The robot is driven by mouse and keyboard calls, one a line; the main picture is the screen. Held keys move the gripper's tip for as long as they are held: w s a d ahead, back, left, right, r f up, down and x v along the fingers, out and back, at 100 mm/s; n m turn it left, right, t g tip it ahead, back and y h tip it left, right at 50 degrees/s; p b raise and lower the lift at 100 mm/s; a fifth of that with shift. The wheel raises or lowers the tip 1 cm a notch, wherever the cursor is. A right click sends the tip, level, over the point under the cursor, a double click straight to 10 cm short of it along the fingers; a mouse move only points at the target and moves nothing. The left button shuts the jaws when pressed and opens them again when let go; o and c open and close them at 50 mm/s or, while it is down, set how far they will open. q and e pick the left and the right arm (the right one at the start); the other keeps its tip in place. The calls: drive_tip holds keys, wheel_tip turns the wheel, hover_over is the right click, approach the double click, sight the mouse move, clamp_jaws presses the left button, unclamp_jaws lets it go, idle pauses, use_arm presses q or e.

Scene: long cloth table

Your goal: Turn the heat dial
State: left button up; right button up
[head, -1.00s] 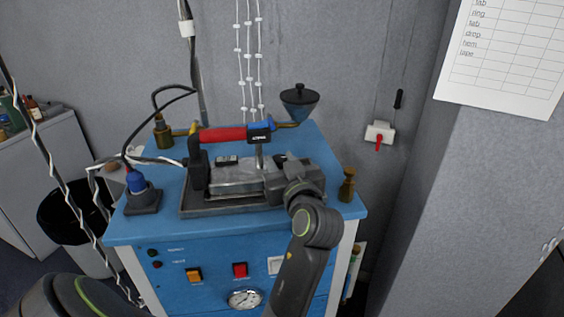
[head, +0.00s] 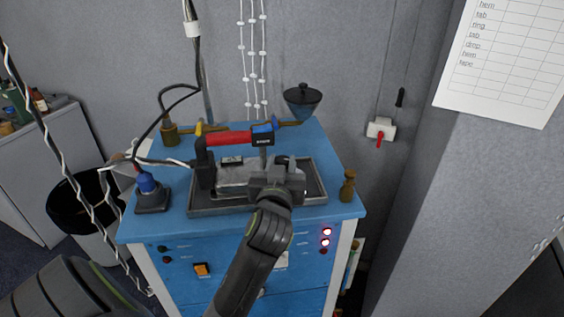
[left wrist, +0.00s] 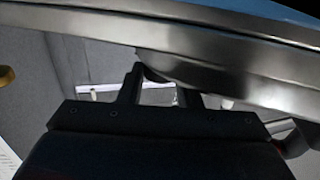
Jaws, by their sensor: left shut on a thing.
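A steel-bodied iron (head: 235,173) with a red handle (head: 230,139) lies in a grey tray (head: 225,209) on the blue machine top. My left gripper (head: 278,178) is at the right, near end of the iron and covers part of it. In the left wrist view, its two fingers (left wrist: 160,92) reach up to a dark rounded part, which looks like the heat dial (left wrist: 165,72), under a broad steel surface. The gripper is shut on this part. The dial's face and marks are hidden. My right gripper is not in view.
A small brass bottle (head: 347,187) stands right of the tray. A blue-topped holder (head: 150,193) with a cable stands left. A dark funnel (head: 302,100) is behind.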

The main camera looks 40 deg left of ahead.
use_arm(q)
drive_tip(key=o, duration=0.7)
drive_tip(key=shift+f, duration=0.1)
